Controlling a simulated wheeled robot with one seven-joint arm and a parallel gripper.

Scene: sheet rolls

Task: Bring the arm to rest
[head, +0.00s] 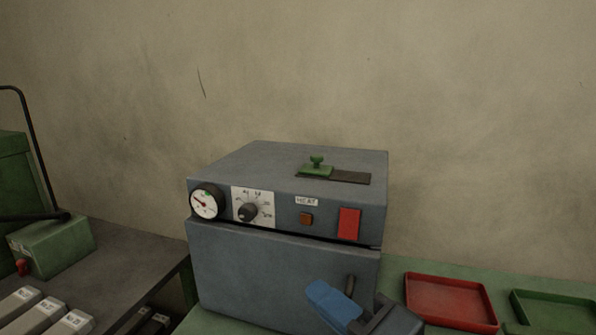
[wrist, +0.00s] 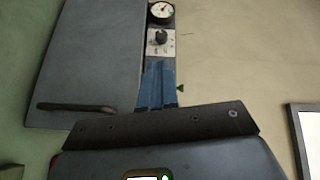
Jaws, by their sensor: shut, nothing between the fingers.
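My gripper (head: 326,298) shows at the bottom of the head view, in front of the lower right part of a blue-grey heater box (head: 285,275). In the wrist view its blue fingers (wrist: 156,85) are together, with nothing seen between them. They point towards the box's control strip, but I cannot tell how far they are from it. The dark door handle (head: 350,285) is close beside the blue fingers in the head view; contact cannot be told. Most of my arm is out of view.
The box carries a gauge (head: 206,202), a dial (head: 248,211) and a red switch (head: 349,223). A green-knobbed slide (head: 317,165) is on top. A red tray (head: 450,300) and a green tray (head: 552,312) are at right. A grey bench (head: 130,255) with green equipment is at left.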

